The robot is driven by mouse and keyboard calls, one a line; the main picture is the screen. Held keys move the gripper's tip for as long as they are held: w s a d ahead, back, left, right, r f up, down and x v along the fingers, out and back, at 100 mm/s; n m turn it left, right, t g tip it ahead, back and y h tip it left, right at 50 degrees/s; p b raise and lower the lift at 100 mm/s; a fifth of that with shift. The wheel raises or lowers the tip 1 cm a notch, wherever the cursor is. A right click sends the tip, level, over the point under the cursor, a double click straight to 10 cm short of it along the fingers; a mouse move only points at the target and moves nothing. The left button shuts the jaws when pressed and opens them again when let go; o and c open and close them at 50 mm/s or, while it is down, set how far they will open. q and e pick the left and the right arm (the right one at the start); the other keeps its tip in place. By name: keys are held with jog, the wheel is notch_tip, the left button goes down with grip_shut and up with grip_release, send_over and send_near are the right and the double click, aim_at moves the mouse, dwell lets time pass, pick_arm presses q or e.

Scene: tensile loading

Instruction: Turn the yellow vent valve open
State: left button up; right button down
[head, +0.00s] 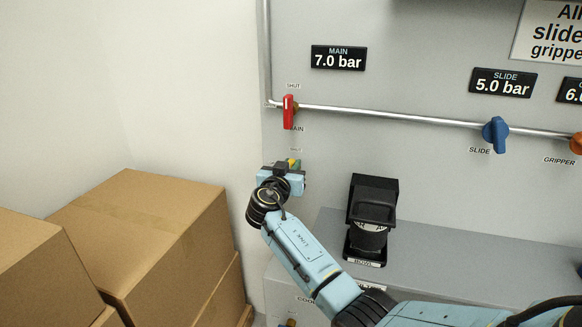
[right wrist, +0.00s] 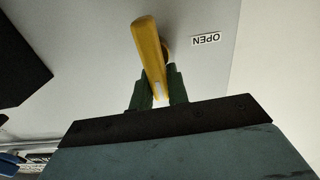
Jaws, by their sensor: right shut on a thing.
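The yellow vent valve (head: 293,162) is on the grey panel, below the red MAIN valve, and is mostly hidden behind my right gripper in the head view. In the right wrist view its yellow handle (right wrist: 150,55) stands between the two dark green fingers of my right gripper (right wrist: 158,92). My right gripper (head: 295,168) is shut on the handle. An OPEN label (right wrist: 206,40) is on the panel to the right of the handle in the wrist view. A SHUT label shows just above the valve in the head view. My left gripper is not in view.
The red MAIN valve handle (head: 288,112) is upright on the pipe (head: 400,114). A blue SLIDE valve (head: 495,134) and an orange GRIPPER valve (head: 577,143) sit to the right. Cardboard boxes (head: 150,240) stand at left. A black device (head: 372,215) stands on the grey ledge.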

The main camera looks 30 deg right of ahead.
jog(key=n, duration=0.3)
jog(key=shift+w+a+f, duration=0.1)
jog(key=shift+w+a, duration=0.15)
pick_arm(q)
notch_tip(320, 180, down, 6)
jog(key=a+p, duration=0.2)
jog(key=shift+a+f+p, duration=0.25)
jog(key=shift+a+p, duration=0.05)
jog(key=shift+p, duration=0.1)
pick_arm(e)
jog(key=shift+w+a+f+n, duration=0.2)
jog(key=shift+f+n, duration=0.2)
jog(key=shift+n, duration=2.05)
jog(key=shift+w+a+f+n, duration=0.15)
jog(key=shift+w+f+n, duration=0.2)
jog(key=shift+n, duration=2.15)
jog(key=shift+w+a+f+n, duration=0.15)
jog(key=shift+f+n, duration=0.3)
jog(key=shift+n, duration=2)
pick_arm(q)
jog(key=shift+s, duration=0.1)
pick_arm(e)
jog(key=shift+s, duration=0.1)
jog(key=c, duration=1.4)
grip_release()
jog(key=shift+o, duration=0.2)
